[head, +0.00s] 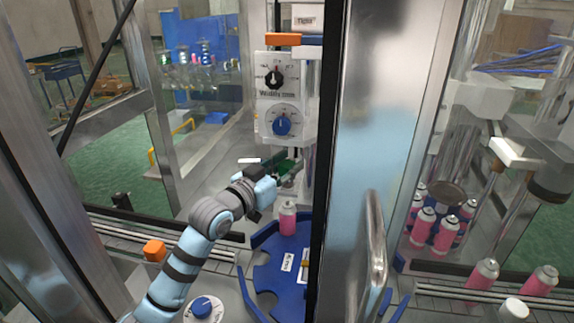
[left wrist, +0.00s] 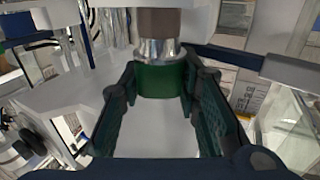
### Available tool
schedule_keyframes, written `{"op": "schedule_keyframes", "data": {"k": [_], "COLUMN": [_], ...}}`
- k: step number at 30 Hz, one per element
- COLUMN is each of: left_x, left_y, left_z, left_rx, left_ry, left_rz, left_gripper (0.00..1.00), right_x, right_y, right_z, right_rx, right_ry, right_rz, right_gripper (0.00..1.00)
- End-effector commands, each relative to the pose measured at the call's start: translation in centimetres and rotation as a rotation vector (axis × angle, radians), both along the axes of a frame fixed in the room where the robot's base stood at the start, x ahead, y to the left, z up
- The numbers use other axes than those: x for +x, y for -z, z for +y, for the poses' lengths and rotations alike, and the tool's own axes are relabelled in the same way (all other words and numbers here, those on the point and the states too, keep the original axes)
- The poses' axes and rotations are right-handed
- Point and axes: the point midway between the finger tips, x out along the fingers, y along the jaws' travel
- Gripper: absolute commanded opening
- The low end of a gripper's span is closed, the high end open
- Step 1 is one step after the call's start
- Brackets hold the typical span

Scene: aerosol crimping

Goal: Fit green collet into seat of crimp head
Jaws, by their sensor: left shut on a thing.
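The green collet (left wrist: 160,78) is upright between the fingertips of my left gripper (left wrist: 158,84), which is shut on it. The crimp head (left wrist: 159,22), a brown cylinder with a shiny metal lower end, is directly above the collet. The metal end meets the collet's top edge in the picture; I cannot tell how far it is seated. In the head view, my left gripper (head: 274,182) is in front of the machine column, with a bit of the green collet (head: 284,166) showing. The crimp head is hard to make out there. My right gripper is not in view.
A control box (head: 281,95) with two dials is above the gripper. A pink can (head: 287,218) stands below it by the blue star wheel (head: 265,276). A steel door frame (head: 378,150) closes off the right. More pink cans (head: 422,228) stand beyond it.

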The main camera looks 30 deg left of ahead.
Motion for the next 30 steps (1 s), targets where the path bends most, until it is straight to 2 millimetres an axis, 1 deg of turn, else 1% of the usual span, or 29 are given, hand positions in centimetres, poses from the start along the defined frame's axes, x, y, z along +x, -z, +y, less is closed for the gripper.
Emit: {"op": "schedule_keyframes", "data": {"k": [6, 16, 26, 27, 29, 30], "left_x": [0.01, 0.02, 0.03, 0.03, 0.02, 0.02], "left_y": [-0.15, 0.01, 0.67, 0.66, 0.66, 0.67], "left_z": [-0.04, -0.04, -0.05, -0.05, -0.03, -0.02], "left_rx": [0.000, 0.000, 0.000, 0.000, 0.000, 0.000], "left_ry": [0.000, 0.000, 0.000, 0.000, 0.000, 0.000], "left_rz": [-0.001, -0.001, -0.001, -0.001, 0.000, 0.000], "left_gripper": [0.00, 0.00, 0.00, 0.35, 0.44, 0.51], "right_x": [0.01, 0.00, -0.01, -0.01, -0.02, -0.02], "right_y": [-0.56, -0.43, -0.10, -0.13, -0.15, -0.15], "right_z": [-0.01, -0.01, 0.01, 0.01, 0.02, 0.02], "right_rx": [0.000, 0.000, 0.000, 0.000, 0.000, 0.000], "right_ry": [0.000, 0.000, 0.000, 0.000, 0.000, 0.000], "right_rz": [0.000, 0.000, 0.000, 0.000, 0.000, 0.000], "right_gripper": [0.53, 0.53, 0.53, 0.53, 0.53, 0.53]}}
